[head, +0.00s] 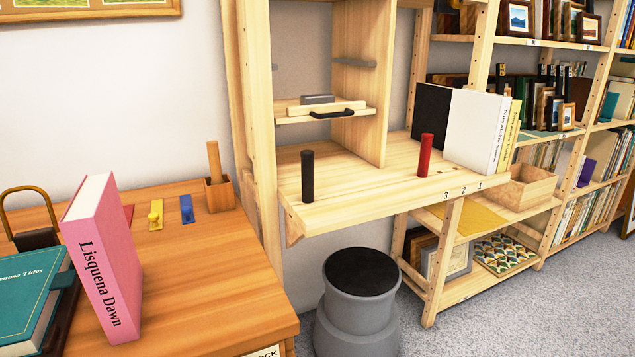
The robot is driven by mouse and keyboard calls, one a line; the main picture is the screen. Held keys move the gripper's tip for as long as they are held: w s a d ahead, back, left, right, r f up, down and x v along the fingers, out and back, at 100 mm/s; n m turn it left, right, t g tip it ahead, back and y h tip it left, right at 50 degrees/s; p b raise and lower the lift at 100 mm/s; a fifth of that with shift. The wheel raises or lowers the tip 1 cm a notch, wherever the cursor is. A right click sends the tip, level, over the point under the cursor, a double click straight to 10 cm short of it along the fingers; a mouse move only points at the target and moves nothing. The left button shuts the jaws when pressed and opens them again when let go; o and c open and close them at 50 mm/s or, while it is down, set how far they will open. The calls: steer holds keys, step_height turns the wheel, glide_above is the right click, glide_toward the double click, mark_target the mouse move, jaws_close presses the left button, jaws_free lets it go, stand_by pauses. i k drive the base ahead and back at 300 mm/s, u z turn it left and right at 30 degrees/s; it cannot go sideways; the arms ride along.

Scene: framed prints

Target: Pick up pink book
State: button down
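The pink book (106,264) stands upright, slightly tilted, on the wooden desk at the lower left in the head view. Its spine reads "Lisquena Dawn" and its cream page edges show on top. A teal book (28,293) lies just left of it, partly behind its edge and cut off by the frame. My gripper is not in view.
A dark bookend-like object with a brass loop (34,222) stands behind the books. The desk (205,275) is clear right of the pink book. A grey step stool (357,306) stands on the floor beside it. A wooden shelf unit (385,192) rises behind.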

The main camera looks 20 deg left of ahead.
mark_target(94, 229)
steer(key=u, duration=2.25)
